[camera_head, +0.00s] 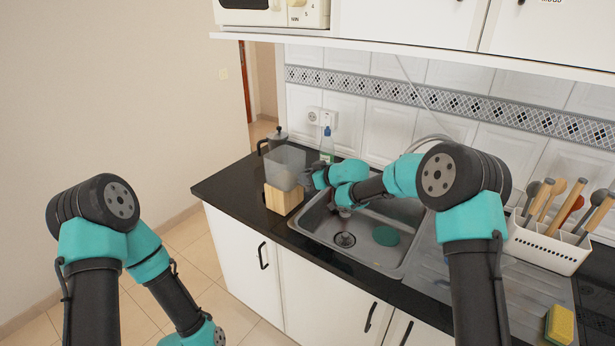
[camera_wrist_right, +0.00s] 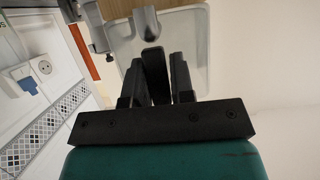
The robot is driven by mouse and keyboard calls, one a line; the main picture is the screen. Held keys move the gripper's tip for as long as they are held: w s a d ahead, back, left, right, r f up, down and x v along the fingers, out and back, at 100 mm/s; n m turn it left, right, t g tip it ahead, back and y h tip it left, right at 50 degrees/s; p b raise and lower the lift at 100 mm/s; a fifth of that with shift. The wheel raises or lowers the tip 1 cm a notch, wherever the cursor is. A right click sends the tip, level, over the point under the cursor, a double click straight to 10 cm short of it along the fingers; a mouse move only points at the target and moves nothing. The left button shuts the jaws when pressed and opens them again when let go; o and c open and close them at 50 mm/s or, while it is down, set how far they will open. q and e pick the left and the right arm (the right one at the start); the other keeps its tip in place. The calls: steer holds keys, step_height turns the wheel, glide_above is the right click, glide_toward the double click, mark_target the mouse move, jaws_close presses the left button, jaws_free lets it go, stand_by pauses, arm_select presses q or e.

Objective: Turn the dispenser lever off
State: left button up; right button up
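The dispenser is a translucent container (camera_head: 284,166) on a light wooden block (camera_head: 284,199), at the left end of the black counter. My right gripper (camera_head: 308,178) is beside its right side in the head view, small and partly hidden by my own wrist. In the right wrist view, a grey rounded tap (camera_wrist_right: 146,24) is just beyond my right gripper (camera_wrist_right: 157,68). Its fingers stand apart, with a dark upright piece, possibly the lever (camera_wrist_right: 152,62), between them. I cannot tell whether they touch it. My left gripper is below the head view's edge.
A sink (camera_head: 330,232) with a green round item (camera_head: 386,236) lies under my right forearm. A soap bottle (camera_head: 327,146) and dark pot (camera_head: 278,136) stand behind. A white utensil rack (camera_head: 548,244) and yellow sponge (camera_head: 559,325) are at right. Wall cabinets (camera_head: 410,22) hang above.

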steer(key=o, duration=0.4)
steer(key=shift+c, duration=0.2)
steer(key=shift+r, duration=0.1)
steer(key=shift+d, duration=0.1)
steer(key=v, duration=1.7)
steer(key=shift+s, duration=0.15)
